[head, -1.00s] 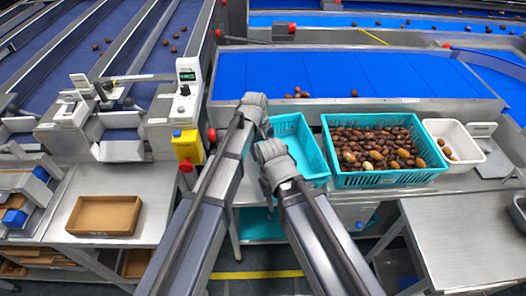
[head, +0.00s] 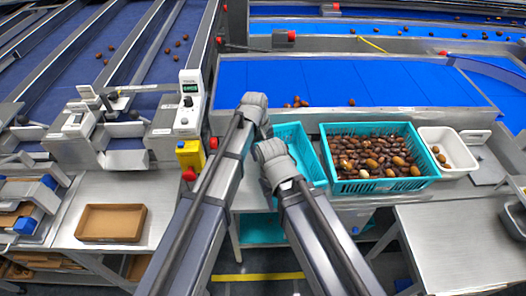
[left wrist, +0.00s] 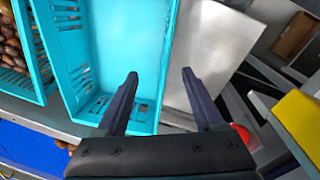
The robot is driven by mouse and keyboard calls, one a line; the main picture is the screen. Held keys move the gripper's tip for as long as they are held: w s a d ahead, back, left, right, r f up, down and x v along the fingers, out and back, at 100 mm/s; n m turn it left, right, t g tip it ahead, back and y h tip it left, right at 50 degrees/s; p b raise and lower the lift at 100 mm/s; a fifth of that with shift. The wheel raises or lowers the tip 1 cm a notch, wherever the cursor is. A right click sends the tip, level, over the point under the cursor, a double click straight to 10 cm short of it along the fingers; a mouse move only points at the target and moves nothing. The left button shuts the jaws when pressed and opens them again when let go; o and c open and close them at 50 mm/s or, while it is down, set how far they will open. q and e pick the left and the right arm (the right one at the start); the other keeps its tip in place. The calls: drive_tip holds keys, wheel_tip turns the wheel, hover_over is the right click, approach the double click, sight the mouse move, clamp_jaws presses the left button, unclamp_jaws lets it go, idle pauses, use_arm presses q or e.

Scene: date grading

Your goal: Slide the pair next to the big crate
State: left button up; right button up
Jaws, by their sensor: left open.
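The big teal crate (head: 388,185), full of brown dates, stands on the steel bench. Which objects are the pair is unclear. Next to that crate are a narrower, empty-looking teal crate (head: 306,162) on its left and a white tub (head: 462,166) with a few dates on its right. My left gripper (head: 257,104) is at the empty crate's left side. In the left wrist view my left gripper (left wrist: 160,74) is open, its fingers on either side of the empty crate's wall (left wrist: 164,50), with nothing clearly gripped. My right gripper (head: 270,152) is in front of that crate; its fingertips are hidden.
A blue belt (head: 350,80) with several loose dates runs behind the crates. A brown tray (head: 110,222) sits on the left bench. The right table (head: 460,245) has bare room.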

use_arm(q)
drive_tip(key=shift+r+p, duration=1.3)
drive_tip(key=shift+r, duration=0.3)
drive_tip(key=shift+f, duration=0.1)
drive_tip(key=s+a+m+y, duration=0.1)
drive_tip(key=s+a+m, duration=0.1)
drive_tip(key=s+a, duration=0.65)
drive_tip(key=s+a+m, duration=0.3)
drive_tip(key=s+a, duration=0.3)
drive_tip(key=a, duration=0.5)
drive_tip(key=s+d+m, duration=0.1)
drive_tip(key=s+d, duration=0.1)
drive_tip(key=d, duration=0.3)
drive_tip(key=s+d+m+y, duration=0.1)
drive_tip(key=s+d+m, duration=0.1)
drive_tip(key=d, duration=0.4)
drive_tip(key=shift+s+g, duration=0.4)
drive_tip(key=shift+s, duration=0.45)
